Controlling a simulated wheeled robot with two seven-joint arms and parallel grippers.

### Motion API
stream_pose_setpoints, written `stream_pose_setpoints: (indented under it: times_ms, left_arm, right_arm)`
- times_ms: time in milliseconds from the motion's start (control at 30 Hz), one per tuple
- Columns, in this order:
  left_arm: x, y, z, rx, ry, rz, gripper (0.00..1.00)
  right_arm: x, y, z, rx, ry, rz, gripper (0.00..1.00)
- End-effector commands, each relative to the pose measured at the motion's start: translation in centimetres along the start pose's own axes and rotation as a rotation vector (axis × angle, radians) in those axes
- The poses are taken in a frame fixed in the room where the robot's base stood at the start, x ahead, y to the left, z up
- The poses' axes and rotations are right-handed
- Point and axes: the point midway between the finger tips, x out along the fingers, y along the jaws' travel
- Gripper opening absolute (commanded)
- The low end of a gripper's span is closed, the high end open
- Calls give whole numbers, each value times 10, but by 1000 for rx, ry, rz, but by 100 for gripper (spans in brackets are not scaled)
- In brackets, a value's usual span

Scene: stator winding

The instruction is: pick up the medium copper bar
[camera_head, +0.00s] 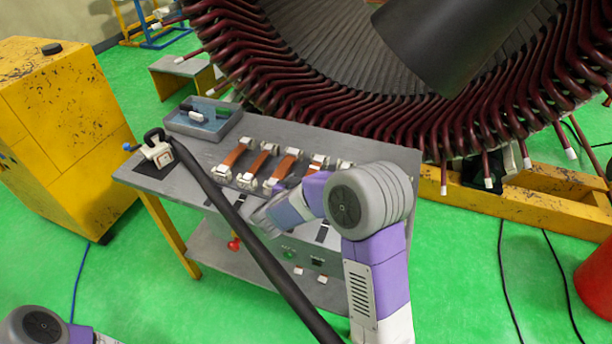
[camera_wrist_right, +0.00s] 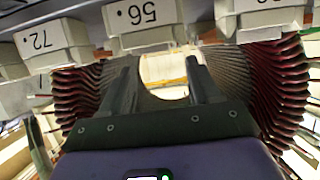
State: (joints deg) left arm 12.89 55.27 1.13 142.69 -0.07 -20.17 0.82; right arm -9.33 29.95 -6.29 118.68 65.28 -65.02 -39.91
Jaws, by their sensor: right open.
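Several copper bars lie side by side on pale holder blocks on the grey worktable (camera_head: 215,190). One is the left bar (camera_head: 234,155); another copper bar (camera_head: 285,167) lies further right. I cannot tell which is the medium one. My right gripper (camera_head: 268,213) is just in front of the holders, partly hidden by its own arm. In the right wrist view its two fingers (camera_wrist_right: 163,80) are apart, with nothing between them. Holder blocks marked 72 (camera_wrist_right: 45,40) and 56 (camera_wrist_right: 140,18) stand beyond the fingertips; no bar is clear there. My left gripper is out of view.
A blue-grey tray (camera_head: 178,126) with small items sits at the table's back left. The large stator (camera_head: 450,130) rises behind the table. A yellow cabinet (camera_head: 62,120) is left.

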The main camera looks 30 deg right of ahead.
Motion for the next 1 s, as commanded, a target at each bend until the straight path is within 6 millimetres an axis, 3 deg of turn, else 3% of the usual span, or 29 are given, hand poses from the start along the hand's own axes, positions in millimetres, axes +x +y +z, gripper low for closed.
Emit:
stream_pose_setpoints:
  times_ms: [433, 767, 1000]
  left_arm:
    - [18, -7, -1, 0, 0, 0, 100]
    - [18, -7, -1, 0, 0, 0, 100]
    - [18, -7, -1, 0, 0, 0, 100]
  right_arm:
    - [60, 0, 2, 0, -2, 2, 62]
    - [67, -1, 0, -2, -1, -2, 62]
    - [67, -1, 0, -2, -2, -2, 25]
